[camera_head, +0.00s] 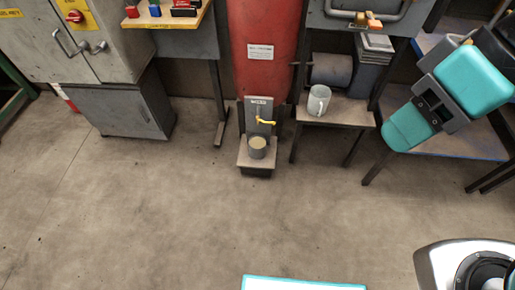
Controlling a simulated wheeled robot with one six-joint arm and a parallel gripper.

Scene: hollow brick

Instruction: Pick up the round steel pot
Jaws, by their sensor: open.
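A small round metal pot (257,147) with a dull, yellowish-grey top stands upright on a small ledge (246,163) low in front of a red tank. A yellow tap handle (266,122) sticks out just above and behind the pot. Nothing visible touches the pot except the ledge under it. I cannot make out my gripper in this view, so its place relative to the pot does not show.
A grey-white mug (318,101) stands on a wooden shelf (338,114) to the right of the pot. A red tank (267,50) rises behind it. A grey cabinet (128,107) is at left. A teal-and-grey machine-like body (470,80) fills the upper right. The concrete floor in front is clear.

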